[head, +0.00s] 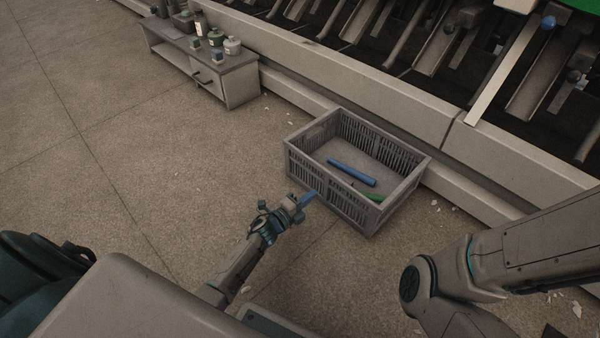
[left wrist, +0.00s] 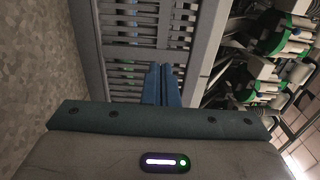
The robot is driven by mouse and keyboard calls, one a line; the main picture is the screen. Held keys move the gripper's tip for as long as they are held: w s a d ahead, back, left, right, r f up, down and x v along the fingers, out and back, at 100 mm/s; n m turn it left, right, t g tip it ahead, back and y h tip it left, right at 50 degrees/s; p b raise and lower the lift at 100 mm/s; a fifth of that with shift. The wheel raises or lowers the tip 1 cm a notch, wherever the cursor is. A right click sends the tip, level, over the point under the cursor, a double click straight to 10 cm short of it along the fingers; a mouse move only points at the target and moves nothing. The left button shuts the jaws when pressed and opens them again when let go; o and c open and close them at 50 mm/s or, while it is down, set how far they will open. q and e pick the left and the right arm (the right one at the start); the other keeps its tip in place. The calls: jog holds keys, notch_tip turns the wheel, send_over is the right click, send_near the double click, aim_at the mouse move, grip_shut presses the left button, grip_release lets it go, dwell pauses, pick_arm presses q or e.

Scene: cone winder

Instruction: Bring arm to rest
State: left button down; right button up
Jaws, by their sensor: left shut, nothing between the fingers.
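My left gripper (head: 308,198) is in front of the near-left wall of a grey slatted crate (head: 300,160) on the floor. Its blue fingers are together with nothing between them. In the left wrist view the closed fingers (left wrist: 161,86) point at the crate's slatted side (left wrist: 135,40). I cannot tell whether they touch it. My right arm (head: 530,245) comes in at the lower right of the head view, with its gripper out of the picture.
A blue tube (head: 351,173) and a green piece (head: 373,196) lie in the crate. The winder's base rail (head: 400,105) runs behind it. A low cabinet (head: 240,82) with bottles stands at the upper left. Floor left of the crate is clear. Pale scraps lie around.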

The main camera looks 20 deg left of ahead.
pick_arm(q)
jog(key=p+v, duration=0.1)
jog(key=v, duration=0.5)
jog(key=shift+s+p, duration=0.25)
jog(key=shift+p, duration=0.05)
jog(key=shift+a, duration=0.1)
